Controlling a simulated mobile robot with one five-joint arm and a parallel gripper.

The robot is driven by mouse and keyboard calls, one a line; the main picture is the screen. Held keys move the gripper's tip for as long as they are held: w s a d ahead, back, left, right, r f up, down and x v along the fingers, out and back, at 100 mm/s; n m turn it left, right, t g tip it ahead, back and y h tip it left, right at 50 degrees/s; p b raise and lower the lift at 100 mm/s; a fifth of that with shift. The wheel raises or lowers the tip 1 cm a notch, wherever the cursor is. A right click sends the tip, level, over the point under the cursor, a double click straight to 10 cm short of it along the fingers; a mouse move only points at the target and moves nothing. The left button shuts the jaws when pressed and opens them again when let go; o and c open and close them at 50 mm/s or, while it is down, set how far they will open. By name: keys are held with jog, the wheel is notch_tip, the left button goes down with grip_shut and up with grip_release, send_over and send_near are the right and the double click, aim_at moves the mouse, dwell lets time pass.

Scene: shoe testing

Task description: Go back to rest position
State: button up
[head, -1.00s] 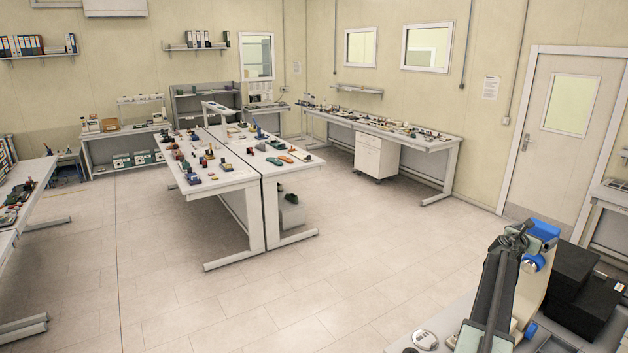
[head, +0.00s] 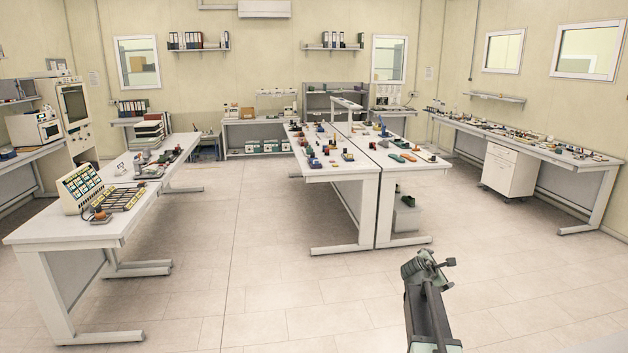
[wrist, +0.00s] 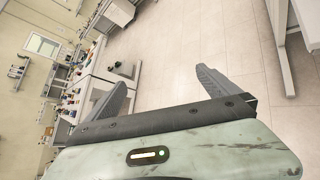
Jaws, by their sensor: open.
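My gripper (wrist: 160,92) is open in the wrist view, its two grey fingers spread wide apart. Nothing is between the fingers; tiled floor shows behind them. In the head view my arm reaches up from the bottom edge, right of centre, over open floor, and the gripper itself cannot be made out clearly there.
A double white workbench (head: 340,178) with small parts stands ahead. A white table (head: 60,232) with a control panel (head: 83,188) stands at left. A long bench (head: 590,163) with a drawer cabinet (head: 508,170) lines the right wall. The floor (head: 270,290) between is clear.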

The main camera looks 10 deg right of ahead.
jog(key=s+a+f+m+g+y+b, duration=0.1)
jog(key=s+a+f+m+y+b, duration=0.15)
jog(key=a+f, duration=0.4)
jog(key=s+a+f+m+g+y+b, duration=0.15)
jog(key=s+a+f, duration=0.25)
jog(key=a, duration=0.6)
jog(key=s+a+f+m+g+y+b, duration=0.1)
jog(key=s+a+f+m, duration=0.3)
jog(key=a, duration=0.5)
jog(key=s+a+f+m+g+y, duration=0.2)
jog(key=s+a+m, duration=0.2)
jog(key=s, duration=0.3)
jog(key=s+a+f+m+g+y, duration=0.2)
jog(key=s+a+m, duration=0.3)
jog(key=s, duration=0.3)
jog(key=shift+m+g, duration=0.35)
jog(key=shift+m, duration=0.55)
